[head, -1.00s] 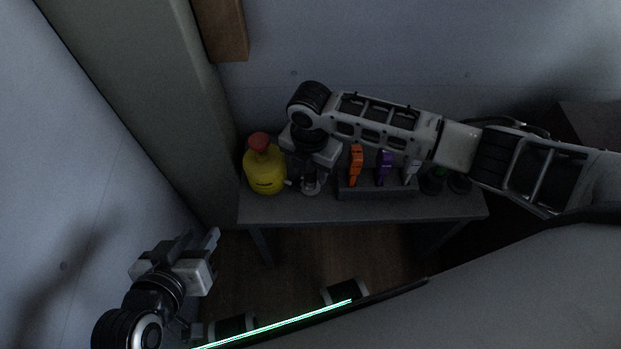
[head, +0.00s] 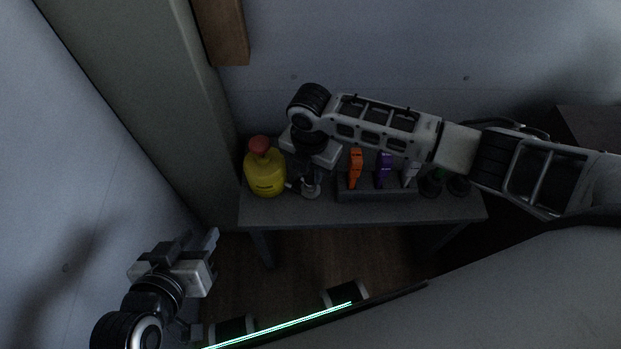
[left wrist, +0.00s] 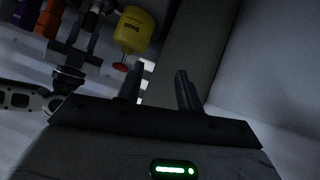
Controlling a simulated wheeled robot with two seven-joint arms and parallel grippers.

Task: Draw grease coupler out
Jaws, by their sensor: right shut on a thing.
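My right gripper (head: 309,178) reaches down from the arm across the bench. It is shut on a small grey metal piece (head: 311,190), which looks like the grease coupler. The fingers and my wrist hide most of it, and I cannot tell how far it sits in anything. It is just right of a yellow canister (head: 266,178) with a red top, which also shows in the left wrist view (left wrist: 131,33). My left gripper (head: 200,242) is open and empty, low at the left and apart from the bench; its two fingers stand apart in the left wrist view (left wrist: 160,88).
A grey bench (head: 390,211) stands against the wall. A dark rack (head: 362,194) on it holds an orange tool (head: 355,168), a purple tool (head: 383,170) and a pale tool (head: 410,173). Dark round items (head: 432,184) are at its right. A pillar (head: 185,110) rises at the left.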

